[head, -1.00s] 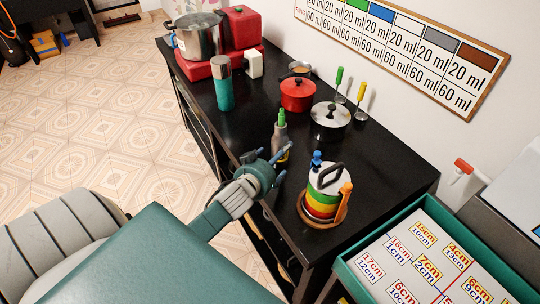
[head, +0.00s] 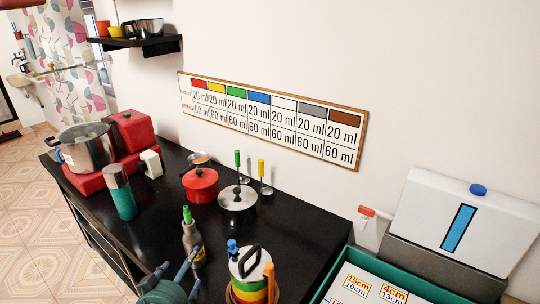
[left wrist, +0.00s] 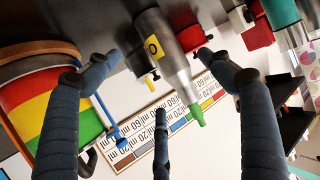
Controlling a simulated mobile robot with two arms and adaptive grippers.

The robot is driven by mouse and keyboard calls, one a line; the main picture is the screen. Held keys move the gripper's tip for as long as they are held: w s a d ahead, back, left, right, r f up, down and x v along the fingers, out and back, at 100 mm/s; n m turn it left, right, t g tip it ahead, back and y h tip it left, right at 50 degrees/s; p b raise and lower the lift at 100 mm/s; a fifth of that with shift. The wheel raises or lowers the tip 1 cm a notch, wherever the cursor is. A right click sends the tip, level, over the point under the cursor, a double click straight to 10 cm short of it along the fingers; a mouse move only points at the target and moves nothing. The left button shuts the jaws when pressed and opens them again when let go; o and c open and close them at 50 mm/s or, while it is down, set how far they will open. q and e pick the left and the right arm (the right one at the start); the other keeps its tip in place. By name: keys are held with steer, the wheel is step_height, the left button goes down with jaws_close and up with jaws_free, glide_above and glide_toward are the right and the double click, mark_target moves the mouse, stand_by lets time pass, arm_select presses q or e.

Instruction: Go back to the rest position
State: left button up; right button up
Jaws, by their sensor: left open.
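My left gripper (head: 176,276) is at the bottom of the head view, beside the front edge of the black table. Its fingers are spread and hold nothing. In the left wrist view the open fingers (left wrist: 148,62) frame a grey bottle (left wrist: 160,45) with a green tip, which stands beyond them. The same bottle (head: 192,243) stands on the table in the head view, just behind the gripper. I cannot tell whether any finger touches it. My right gripper is in neither view.
The black table (head: 290,215) carries a striped container (head: 247,268) right of the gripper, a red pot (head: 201,185), a steel-lidded pot (head: 238,203), a teal bottle (head: 120,195) and a large steel pot (head: 85,147) on a red stove (head: 85,180). A green-rimmed tray (head: 405,284) is at lower right.

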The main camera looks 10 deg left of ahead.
arm_select(q)
steer(key=s+d+f+m+g+h, duration=0.1)
steer(key=s+d+f+g, duration=0.2)
steer(key=s+d, duration=0.35)
steer(key=s+d+f+m+g+h, duration=0.1)
steer(key=s+d+f+m+g, duration=0.15)
steer(key=s, duration=0.65)
steer(key=s+d+f+m+g+h, duration=0.1)
steer(key=s+d+f+g, duration=0.1)
steer(key=s+d+g, duration=0.4)
steer(key=s+f, duration=0.3)
steer(key=f, duration=2.3)
steer(key=s+a+f, duration=0.2)
steer(key=s+f, duration=0.6)
steer(key=s+a+f, duration=0.2)
steer(key=s+f, duration=0.7)
steer(key=shift+s+g, duration=0.3)
steer(key=shift+g, duration=0.05)
